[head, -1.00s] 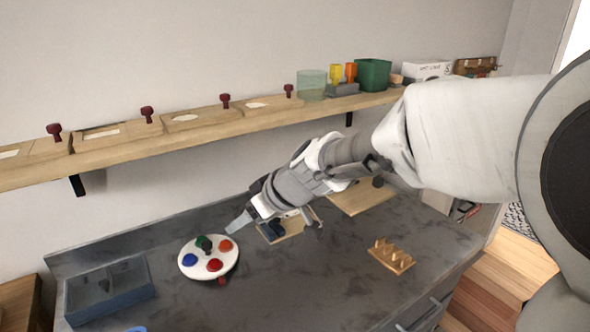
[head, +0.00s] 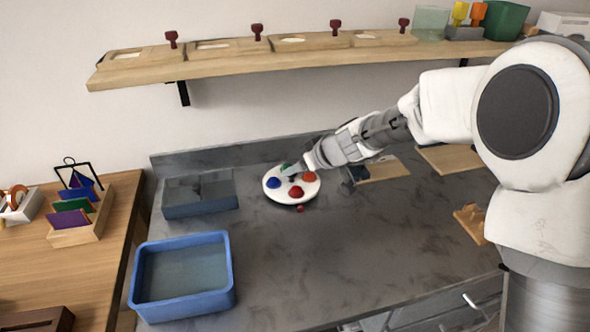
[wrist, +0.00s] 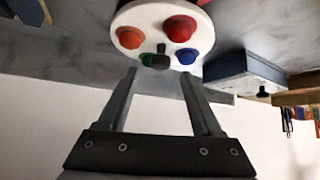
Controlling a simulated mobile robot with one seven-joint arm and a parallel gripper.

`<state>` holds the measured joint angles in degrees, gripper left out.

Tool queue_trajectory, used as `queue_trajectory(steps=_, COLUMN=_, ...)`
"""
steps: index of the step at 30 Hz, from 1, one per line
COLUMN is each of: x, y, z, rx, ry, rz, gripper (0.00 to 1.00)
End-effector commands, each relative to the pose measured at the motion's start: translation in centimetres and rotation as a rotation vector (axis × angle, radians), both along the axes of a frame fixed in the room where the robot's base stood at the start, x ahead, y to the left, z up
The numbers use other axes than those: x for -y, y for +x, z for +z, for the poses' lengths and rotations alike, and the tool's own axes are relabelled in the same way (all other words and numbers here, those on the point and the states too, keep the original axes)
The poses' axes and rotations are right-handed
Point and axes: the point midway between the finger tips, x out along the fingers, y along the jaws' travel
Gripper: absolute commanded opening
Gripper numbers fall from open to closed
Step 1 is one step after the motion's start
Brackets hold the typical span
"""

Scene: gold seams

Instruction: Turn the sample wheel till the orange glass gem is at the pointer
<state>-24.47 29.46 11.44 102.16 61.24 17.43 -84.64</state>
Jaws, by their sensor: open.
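The sample wheel (head: 283,197) is a white disc on the grey counter. It carries a blue gem (head: 273,183) at the left, a red gem (head: 295,192) at the front, an orange gem (head: 309,176) at the right and a green gem at the back, partly covered by my gripper. A small red pointer (head: 300,208) sits at the front rim, closest to the red gem. My gripper (wrist: 158,76) is open and empty over the wheel's back side. In the wrist view, a dark upright knob (wrist: 161,50) stands just beyond and between the fingertips, beside the green gem (wrist: 147,60).
A grey-blue divided tray (head: 200,208) stands left of the wheel, with a blue bin (head: 182,307) in front of it. A board (head: 385,170) lies to the right, under my arm. A shelf (head: 300,58) runs along the wall above.

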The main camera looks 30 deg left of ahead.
Motion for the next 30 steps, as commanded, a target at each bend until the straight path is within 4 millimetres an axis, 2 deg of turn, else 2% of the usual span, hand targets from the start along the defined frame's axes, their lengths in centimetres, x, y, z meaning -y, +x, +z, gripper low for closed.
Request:
queue_trajectory(steps=3, x=-1.2, y=0.5, z=-1.3, rx=-0.002, ry=0.000, rz=0.001, gripper=0.67)
queue_trajectory(steps=9, x=-2.1, y=1.1, z=-2.4, rx=-0.002, ry=0.000, rz=0.000, gripper=0.67)
queue_trajectory(steps=19, x=-2.3, y=1.2, z=-2.6, rx=0.000, ry=0.000, rz=0.000, gripper=0.67)
queue_trajectory(steps=20, x=-2.3, y=1.2, z=-2.6, rx=0.000, ry=0.000, rz=0.000, gripper=0.63)
queue_trajectory(steps=30, x=-2.3, y=1.2, z=-2.6, rx=0.000, ry=0.000, rz=0.000, gripper=0.02)
